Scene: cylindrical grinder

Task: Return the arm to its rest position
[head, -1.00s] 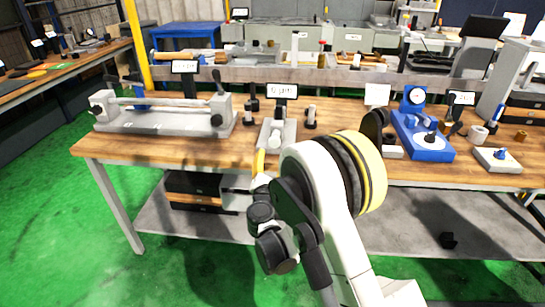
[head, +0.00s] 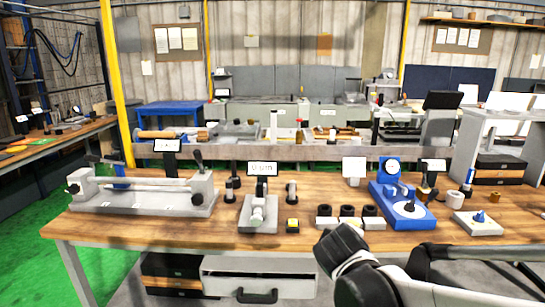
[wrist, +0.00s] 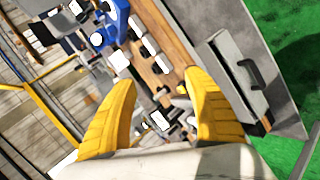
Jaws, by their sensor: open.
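My gripper (wrist: 158,77) shows in the wrist view as two yellow fingers spread wide apart, with nothing held between them. Beyond them, tilted in that view, are the wooden workbench (wrist: 157,68) and its drawer unit (wrist: 240,75). In the head view, dark and white links of my arm (head: 365,275) lie low at the right, in front of the bench's front edge. My gripper's fingers cannot be made out in the head view.
The wooden bench (head: 140,235) carries a grey bench-centre fixture (head: 145,192), a small grey fixture (head: 259,212), several dark-topped blocks (head: 347,217) and a blue dial gauge stand (head: 400,205). A white drawer (head: 257,278) hangs below. Green floor (head: 100,265) is open at left.

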